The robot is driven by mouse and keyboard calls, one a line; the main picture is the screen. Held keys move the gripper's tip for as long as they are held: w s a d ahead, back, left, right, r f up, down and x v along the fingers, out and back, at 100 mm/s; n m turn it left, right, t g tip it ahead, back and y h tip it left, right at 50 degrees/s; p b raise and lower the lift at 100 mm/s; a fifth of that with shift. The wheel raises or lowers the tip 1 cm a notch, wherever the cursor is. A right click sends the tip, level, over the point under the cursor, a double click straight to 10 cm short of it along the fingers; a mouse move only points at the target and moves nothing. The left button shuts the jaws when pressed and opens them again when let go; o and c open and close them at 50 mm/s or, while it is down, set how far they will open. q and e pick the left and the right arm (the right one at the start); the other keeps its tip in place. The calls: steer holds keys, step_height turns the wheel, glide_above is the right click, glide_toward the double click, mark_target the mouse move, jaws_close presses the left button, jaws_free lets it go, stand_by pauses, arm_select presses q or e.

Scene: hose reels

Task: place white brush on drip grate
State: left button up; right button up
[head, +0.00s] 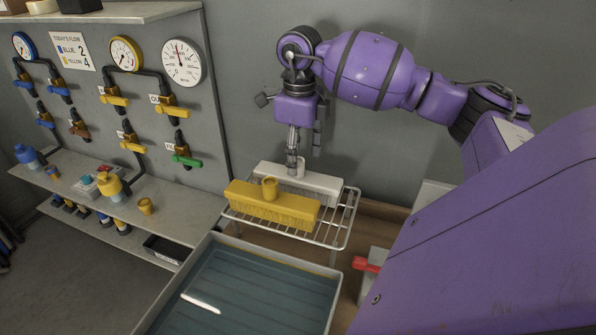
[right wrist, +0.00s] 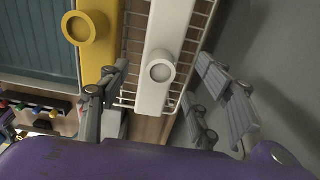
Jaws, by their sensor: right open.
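The white brush (head: 322,183) lies on the wire drip grate (head: 346,214), behind the yellow brush (head: 243,197). In the right wrist view the white brush (right wrist: 168,35) and its round socket show between my spread fingers, with the grate's wires (right wrist: 204,30) beside it. My right gripper (head: 304,153) is open, fingers pointing down at the white brush's socket. One finger overlaps the socket in the head view; I cannot tell whether it touches. My left gripper is out of view.
The yellow brush lies along the grate's front side, close to the white one. A water-filled basin (head: 225,240) stands in front of the grate. A wall panel with gauges and valves (head: 125,90) is at left, above a shelf (head: 180,215) with fittings. A red handle (head: 366,265) is at right.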

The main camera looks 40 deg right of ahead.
step_height(320, 180, up, 6)
steer(key=shift+f+b, duration=0.1)
steer(key=shift+b, duration=0.2)
stand_by(0.6)
